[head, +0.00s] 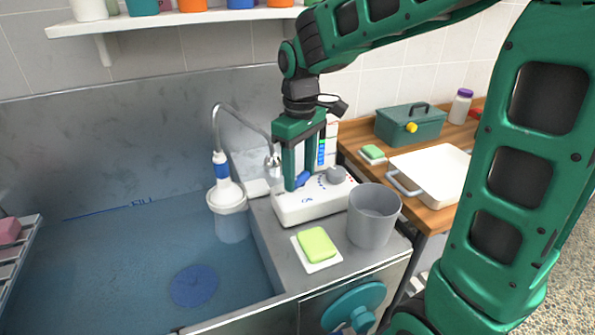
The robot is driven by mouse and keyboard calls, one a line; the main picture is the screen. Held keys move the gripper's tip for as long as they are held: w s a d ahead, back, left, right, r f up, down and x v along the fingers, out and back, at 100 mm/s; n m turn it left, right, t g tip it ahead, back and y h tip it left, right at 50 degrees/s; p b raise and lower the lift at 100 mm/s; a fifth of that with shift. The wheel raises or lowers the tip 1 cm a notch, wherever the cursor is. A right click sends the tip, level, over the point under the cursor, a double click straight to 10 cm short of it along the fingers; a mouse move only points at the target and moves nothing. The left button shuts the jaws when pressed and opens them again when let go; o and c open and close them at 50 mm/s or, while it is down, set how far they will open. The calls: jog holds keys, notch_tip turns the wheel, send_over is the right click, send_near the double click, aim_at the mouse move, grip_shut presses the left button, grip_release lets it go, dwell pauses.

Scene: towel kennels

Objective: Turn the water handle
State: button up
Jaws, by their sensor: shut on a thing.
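A white control box (290,209) stands on the metal ledge beside the tub. A small blue handle (303,179) is on its top, next to a grey round knob (337,174) with small red marks by it. My gripper (298,183) points down from above, its fingertips at the blue handle and shut on it. The green fingers hide part of the handle. A metal hose (217,125) runs from a fitting behind the gripper to a blue-and-white nozzle (223,172) above the tub.
A grey cup (373,215) stands close right of the box, with a green sponge (317,243) in front. A blue-tinted basin (110,270) is on the left. A teal wheel (345,308) is on the front panel. A green toolbox (410,125) and white tray (437,170) occupy the wooden table.

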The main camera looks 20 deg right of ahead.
aim_at(299, 175)
jog(key=shift+m, duration=2.9)
jog(key=o, duration=1)
jog(key=shift+o, duration=0.2)
jog(key=shift+r, duration=0.1)
notch_tip(299, 175, up, 10)
jog(key=shift+r, duration=0.25)
